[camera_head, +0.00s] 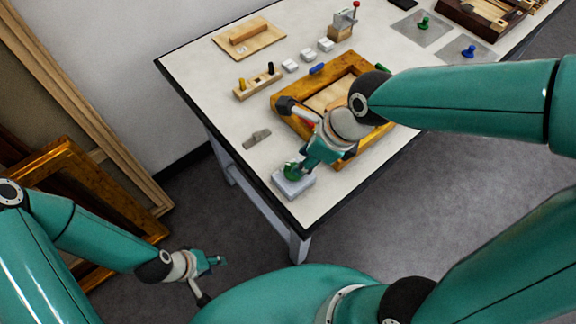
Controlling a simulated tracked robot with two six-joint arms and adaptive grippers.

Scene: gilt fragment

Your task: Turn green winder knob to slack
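A round green knob (291,171) sits on a pale grey block (293,187) at the near corner of the table. My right gripper (304,165) reaches down to this knob, its fingertips at or against it and partly covering it. I cannot tell whether the fingers are closed on it. Another green knob (423,22) stands on a grey pad at the far right of the table. My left gripper (217,261) hangs over the floor in front of the table, away from the knobs. It looks empty, but its finger opening is too small to judge.
A gilt frame (287,102) lies behind my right gripper, partly hidden by my arm. A small grey piece (257,138), a wooden peg block (257,84), white blocks (308,54) and a blue knob (469,51) are also on the table. Frames (112,205) lean at left.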

